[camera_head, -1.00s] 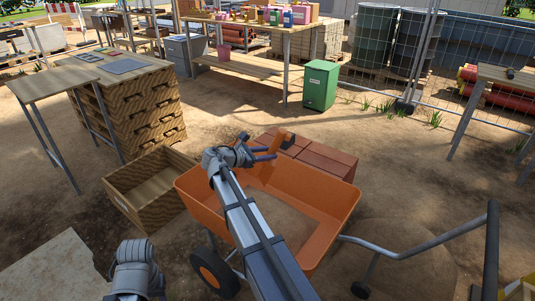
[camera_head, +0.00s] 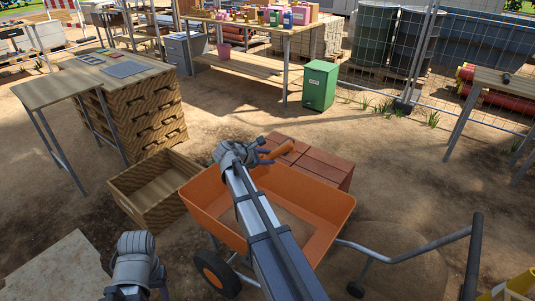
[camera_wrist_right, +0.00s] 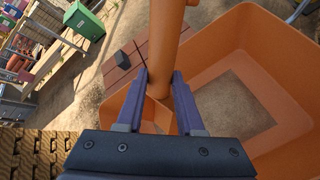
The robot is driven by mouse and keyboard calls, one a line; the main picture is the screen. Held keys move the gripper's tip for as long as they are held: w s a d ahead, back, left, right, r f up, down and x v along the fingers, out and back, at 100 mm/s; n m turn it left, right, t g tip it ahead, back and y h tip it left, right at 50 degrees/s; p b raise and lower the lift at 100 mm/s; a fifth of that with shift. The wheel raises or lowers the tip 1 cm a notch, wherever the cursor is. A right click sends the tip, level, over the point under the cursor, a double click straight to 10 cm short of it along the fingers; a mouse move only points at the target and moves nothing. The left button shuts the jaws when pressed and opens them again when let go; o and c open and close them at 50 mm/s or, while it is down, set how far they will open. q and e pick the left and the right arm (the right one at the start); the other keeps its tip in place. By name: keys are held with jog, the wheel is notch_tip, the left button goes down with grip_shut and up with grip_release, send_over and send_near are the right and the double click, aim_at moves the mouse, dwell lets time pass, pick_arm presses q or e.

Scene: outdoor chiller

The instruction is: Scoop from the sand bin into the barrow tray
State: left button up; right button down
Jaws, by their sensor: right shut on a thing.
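The orange barrow tray (camera_head: 325,226) stands in front of me, with a tan, sand-coloured floor inside. My right gripper (camera_head: 266,154) is over its far edge, shut on an orange scoop (camera_head: 281,149). In the right wrist view, the scoop's round shaft (camera_wrist_right: 164,45) passes between the fingers (camera_wrist_right: 157,98), with an orange hollow part beside it. The scoop's contents cannot be made out. An open wooden box (camera_head: 185,205), apparently the sand bin, sits left of the barrow; its inside is tan-brown.
Reddish-brown blocks (camera_head: 320,166) lie behind the barrow. Stacked pallets (camera_head: 145,118) and a small table (camera_head: 52,90) stand to the left. A green cabinet (camera_head: 319,86) is farther back. Barrow handles (camera_head: 405,254) reach right.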

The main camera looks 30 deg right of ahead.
notch_tip(320, 180, up, 2)
jog(key=y+p, duration=0.1)
jog(key=p, duration=0.1)
jog(key=shift+s+r+m+t+p, duration=0.1)
jog(key=shift+r+m+t+p, duration=0.05)
jog(key=shift+m+t+p, duration=0.25)
jog(key=shift+r+m+y+p, duration=0.3)
jog(key=shift+y+p, duration=0.1)
jog(key=shift+p, duration=0.2)
jog(key=shift+t, duration=0.3)
